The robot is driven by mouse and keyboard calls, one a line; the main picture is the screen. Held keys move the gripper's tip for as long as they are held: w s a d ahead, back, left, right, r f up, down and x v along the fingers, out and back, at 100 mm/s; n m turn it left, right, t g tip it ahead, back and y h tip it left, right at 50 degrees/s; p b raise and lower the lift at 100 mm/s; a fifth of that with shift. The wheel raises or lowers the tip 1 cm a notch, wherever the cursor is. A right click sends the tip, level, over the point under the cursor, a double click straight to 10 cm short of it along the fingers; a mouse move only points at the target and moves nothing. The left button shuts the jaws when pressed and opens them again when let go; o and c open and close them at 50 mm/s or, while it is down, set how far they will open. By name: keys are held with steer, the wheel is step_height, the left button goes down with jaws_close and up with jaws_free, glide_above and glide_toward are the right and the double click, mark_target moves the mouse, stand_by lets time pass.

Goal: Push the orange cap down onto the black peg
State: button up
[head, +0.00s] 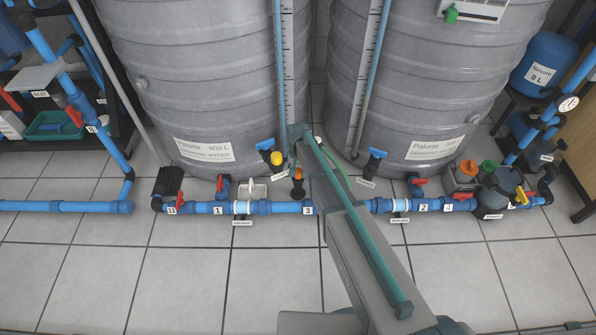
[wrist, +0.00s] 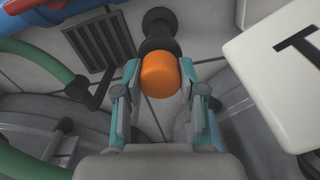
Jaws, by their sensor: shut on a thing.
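The orange cap (wrist: 160,75) is between the two fingers of my gripper (wrist: 159,80) in the wrist view, and the gripper is shut on it. The black peg (wrist: 158,25) is directly beyond the cap and in line with it. The cap covers the peg's near end, so I cannot tell how far it sits on the peg. In the head view the orange cap (head: 298,174) shows above the black peg (head: 298,190), just left of my arm. My fingers are mostly hidden there.
Two large grey tanks (head: 215,90) stand behind. A blue pipe (head: 285,207) runs along the floor in front of them. In the wrist view, a green hose (wrist: 50,58) curves at left and a white plate with a black letter (wrist: 275,65) is close at right.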

mark_target(298, 171)
steer(key=shift+f, duration=0.4)
stand_by(0.3)
steer(key=o, duration=0.9)
steer(key=shift+r, duration=0.1)
step_height(298, 171, up, 12)
steer(key=shift+f, duration=0.1)
steer(key=shift+s, duration=0.1)
